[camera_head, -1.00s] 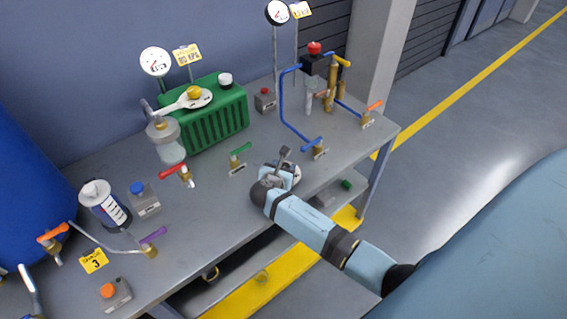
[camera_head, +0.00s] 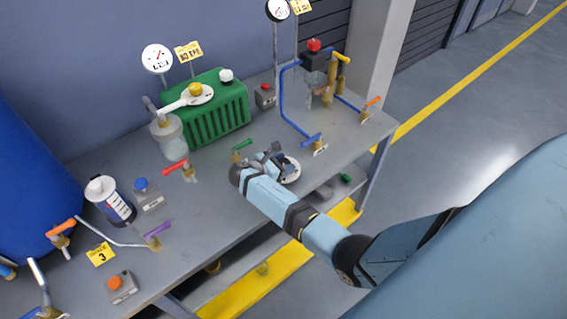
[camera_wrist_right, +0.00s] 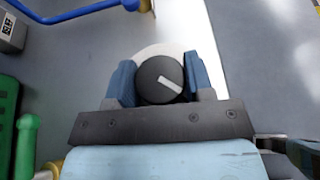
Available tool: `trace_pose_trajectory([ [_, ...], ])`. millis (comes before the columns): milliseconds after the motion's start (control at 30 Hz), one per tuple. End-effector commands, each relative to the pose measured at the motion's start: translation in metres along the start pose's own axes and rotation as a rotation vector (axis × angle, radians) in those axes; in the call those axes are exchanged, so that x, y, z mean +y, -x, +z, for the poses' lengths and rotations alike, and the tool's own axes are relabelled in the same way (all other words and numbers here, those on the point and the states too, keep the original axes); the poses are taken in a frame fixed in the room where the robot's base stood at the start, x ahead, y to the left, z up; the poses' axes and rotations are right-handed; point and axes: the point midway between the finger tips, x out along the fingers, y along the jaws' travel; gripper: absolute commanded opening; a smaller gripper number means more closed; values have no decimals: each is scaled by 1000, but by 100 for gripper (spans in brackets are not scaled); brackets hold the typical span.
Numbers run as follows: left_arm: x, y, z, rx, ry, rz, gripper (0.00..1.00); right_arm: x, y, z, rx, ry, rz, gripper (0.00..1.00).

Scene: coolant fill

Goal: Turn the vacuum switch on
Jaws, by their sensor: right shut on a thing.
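A round black knob (camera_wrist_right: 160,80) with a white pointer line sits over a pale round plate in the right wrist view. I take it for the vacuum switch, though no label on it can be read. My right gripper (camera_wrist_right: 161,72) has its blue fingers on both sides of the knob and is shut on it. In the head view my right gripper (camera_head: 274,158) is low over the table, at the round white plate (camera_head: 291,170); the knob is mostly hidden there. My left gripper is not in view.
The green-handled valve (camera_head: 241,148) stands close left of my right gripper. Blue pipework (camera_head: 283,100) rises behind it. The green tank (camera_head: 218,118), red-handled valve (camera_head: 180,167) and several button boxes stand further left. The grey table (camera_head: 215,210) is bare in front.

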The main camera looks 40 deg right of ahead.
Motion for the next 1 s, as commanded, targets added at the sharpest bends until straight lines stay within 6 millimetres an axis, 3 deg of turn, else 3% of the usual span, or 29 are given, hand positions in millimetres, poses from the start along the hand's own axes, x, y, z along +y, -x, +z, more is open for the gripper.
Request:
trace_pose_trajectory([
  [367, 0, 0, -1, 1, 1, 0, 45, -1, -1, -1, 1, -2, -6, 24],
  [400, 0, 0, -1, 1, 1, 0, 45, -1, -1, -1, 1, -2, -6, 53],
  [500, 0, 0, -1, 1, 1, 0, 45, -1, -1, -1, 1, -2, -6, 74],
  [833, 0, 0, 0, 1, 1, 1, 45, 0, 3, -1, 1, -2, -4, 74],
  [1000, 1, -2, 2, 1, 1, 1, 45, 0, 26, -1, 2, -3, -3, 74],
])
